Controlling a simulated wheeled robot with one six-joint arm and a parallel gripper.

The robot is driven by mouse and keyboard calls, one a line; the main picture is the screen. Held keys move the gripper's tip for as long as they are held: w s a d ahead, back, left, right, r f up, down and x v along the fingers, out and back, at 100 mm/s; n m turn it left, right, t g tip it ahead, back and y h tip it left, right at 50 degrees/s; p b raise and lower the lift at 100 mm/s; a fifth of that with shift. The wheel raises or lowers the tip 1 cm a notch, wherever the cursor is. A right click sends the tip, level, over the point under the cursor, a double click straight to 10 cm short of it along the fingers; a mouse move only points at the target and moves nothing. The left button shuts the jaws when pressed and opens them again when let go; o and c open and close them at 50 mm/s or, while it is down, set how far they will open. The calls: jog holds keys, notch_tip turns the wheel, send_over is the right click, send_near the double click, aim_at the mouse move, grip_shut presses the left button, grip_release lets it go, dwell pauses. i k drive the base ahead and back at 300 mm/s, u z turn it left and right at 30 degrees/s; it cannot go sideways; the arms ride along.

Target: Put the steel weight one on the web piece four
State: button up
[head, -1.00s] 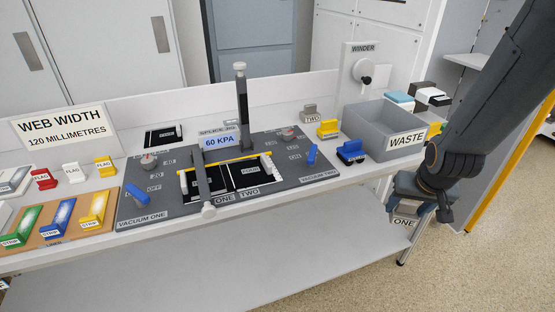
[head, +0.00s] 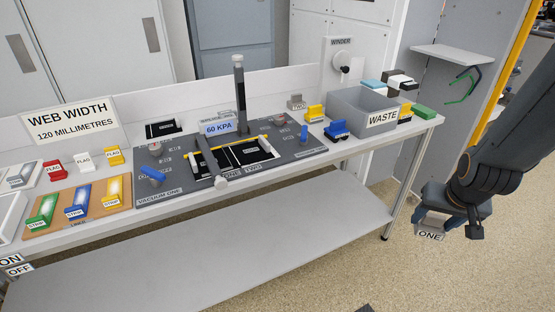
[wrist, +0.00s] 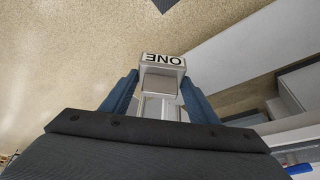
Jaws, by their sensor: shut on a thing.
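My gripper (head: 432,219) is shut on steel weight one (head: 429,236), a grey block with a label reading ONE. It holds the weight in the air to the right of the bench, over the floor. In the wrist view the weight (wrist: 163,66) sits between the two blue fingers, its label upside down. Black web pieces lie on the dark splice plate (head: 180,196) in the middle of the bench. One web piece (head: 246,155) shows beside the TWO label. The piece labels are too small to read, so I cannot tell which is piece four.
A grey waste bin (head: 352,118) stands at the bench's right end, with blocks beside it. A tall post (head: 240,95) rises behind the plate. The floor at right is clear.

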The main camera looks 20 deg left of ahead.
aim_at(242, 153)
jog(key=k, duration=0.15)
jog(key=u, duration=0.8)
